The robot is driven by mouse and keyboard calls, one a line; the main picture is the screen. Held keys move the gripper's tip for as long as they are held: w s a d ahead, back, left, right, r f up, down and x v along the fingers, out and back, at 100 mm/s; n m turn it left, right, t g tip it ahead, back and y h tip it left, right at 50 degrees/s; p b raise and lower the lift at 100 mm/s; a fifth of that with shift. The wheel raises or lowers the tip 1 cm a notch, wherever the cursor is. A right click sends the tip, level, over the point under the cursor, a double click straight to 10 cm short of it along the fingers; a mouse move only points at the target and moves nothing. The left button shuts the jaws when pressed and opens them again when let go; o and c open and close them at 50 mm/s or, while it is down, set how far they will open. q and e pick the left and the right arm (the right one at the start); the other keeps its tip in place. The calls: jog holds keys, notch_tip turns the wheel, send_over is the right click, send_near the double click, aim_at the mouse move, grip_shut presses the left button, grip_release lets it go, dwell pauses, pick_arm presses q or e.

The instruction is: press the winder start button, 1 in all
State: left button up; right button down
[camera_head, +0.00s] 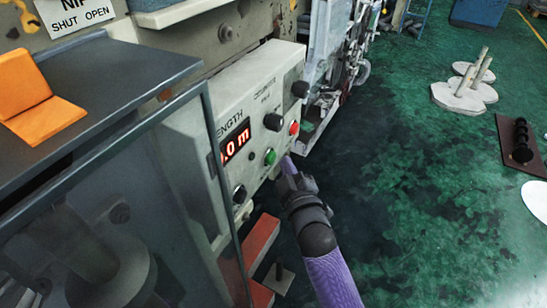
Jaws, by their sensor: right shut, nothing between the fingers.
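The winder's control panel (255,110) is a pale box facing right, with a red digital display (235,141) under the word LENGTH. A green button (270,156), seemingly the start button, sits low on the panel. A red button (294,128) is above and to its right. My right gripper (288,168) is shut and empty. Its tip is just right of the green button, close to the panel's lower right edge. I cannot tell whether the tip touches the panel; the green button is uncovered. My left gripper is out of view.
Black knobs (274,122) stick out of the panel near the buttons. A grey-framed clear guard (120,200) stands at the left, with an orange object (35,95) on top. Orange-red blocks (262,240) lie below the panel. The green floor (420,190) at right is mostly open.

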jog(key=shift+w+a, duration=0.1)
dwell(0.5)
jog(key=shift+w+a, duration=0.15)
jog(key=shift+a, duration=0.1)
